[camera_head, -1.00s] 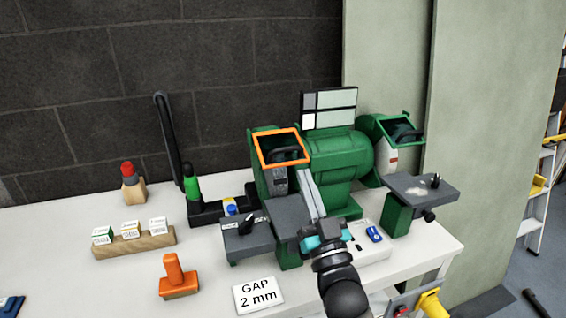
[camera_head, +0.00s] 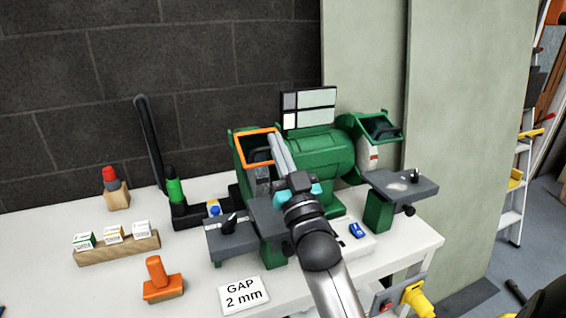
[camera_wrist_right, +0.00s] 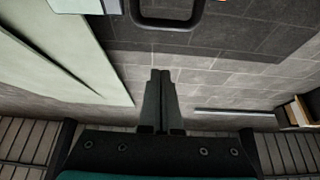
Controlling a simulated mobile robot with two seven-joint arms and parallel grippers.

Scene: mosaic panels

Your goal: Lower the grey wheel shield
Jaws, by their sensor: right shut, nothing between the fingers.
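The green bench grinder (camera_head: 318,155) stands on the white table. The grey wheel's shield (camera_head: 238,145), with an orange frame, is tilted up over the grinder's left wheel. My right gripper (camera_head: 275,137) is shut and empty; its fingers point up past the right edge of the orange frame and partly hide the shield and wheel. In the right wrist view the closed fingertips (camera_wrist_right: 160,72) lie below a black loop handle (camera_wrist_right: 167,22), apart from it in the picture. I cannot tell the depth between them. My left gripper is out of view.
Tool rests stand before both wheels; the right one (camera_head: 402,184) is clear of my arm. A second shield with a green frame (camera_head: 376,124) is at the right wheel. A GAP 2 mm card (camera_head: 244,294), an orange-handled block (camera_head: 160,280) and small boxes (camera_head: 113,235) are at the left.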

